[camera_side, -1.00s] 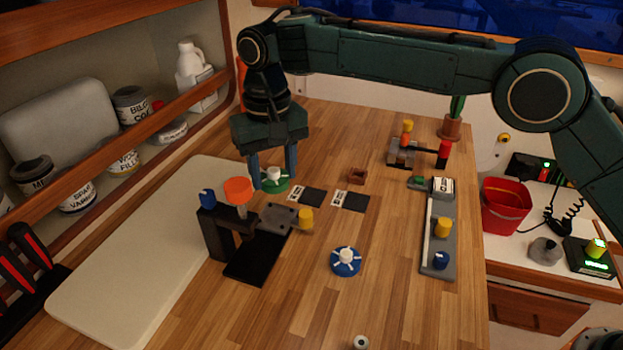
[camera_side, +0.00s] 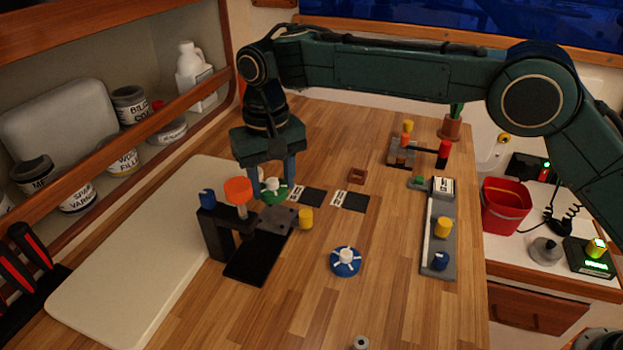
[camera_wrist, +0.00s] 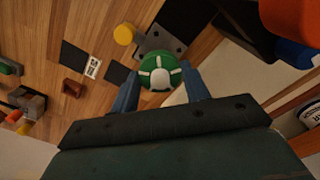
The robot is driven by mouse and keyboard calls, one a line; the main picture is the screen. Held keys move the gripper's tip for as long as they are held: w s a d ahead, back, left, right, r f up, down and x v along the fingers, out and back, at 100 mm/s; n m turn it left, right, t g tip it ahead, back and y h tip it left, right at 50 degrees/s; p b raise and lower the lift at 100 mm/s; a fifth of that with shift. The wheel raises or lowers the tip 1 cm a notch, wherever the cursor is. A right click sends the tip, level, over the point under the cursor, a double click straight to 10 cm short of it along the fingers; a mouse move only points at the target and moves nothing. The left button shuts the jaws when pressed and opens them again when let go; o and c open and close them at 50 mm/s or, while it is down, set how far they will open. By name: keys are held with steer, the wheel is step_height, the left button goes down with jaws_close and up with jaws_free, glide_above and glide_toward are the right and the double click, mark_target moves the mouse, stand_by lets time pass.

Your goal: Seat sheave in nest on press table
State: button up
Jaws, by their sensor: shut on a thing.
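The green sheave (camera_side: 275,192) with a white spoked hub is held between the blue fingers of my gripper (camera_side: 273,187). In the wrist view the sheave (camera_wrist: 160,72) sits between both fingertips, its face towards the camera. The press (camera_side: 212,226) is black with an orange knob on top. Its grey press table (camera_side: 278,216) lies just in front of the sheave in the side view. It also shows in the wrist view (camera_wrist: 165,38), beyond the sheave, with small dark holes. I cannot clearly make out the nest. How high the sheave hangs is hard to tell.
A yellow knob (camera_side: 305,218) stands at the table's right end. A blue sheave (camera_side: 346,261) lies on the open bench to the right. Black-and-white cards (camera_side: 312,197) and a small brown block (camera_side: 357,176) lie beyond. A pale board (camera_side: 130,270) is at left.

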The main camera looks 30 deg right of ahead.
mark_target(276, 216)
steer(key=shift+f, duration=1.95)
steer(key=shift+f, duration=0.75)
stand_by(1.5)
stand_by(1.0)
steer(key=o, duration=1.1)
steer(key=shift+r, duration=0.15)
step_height(276, 216, up, 14)
steer(key=shift+f, duration=0.25)
stand_by(0.4)
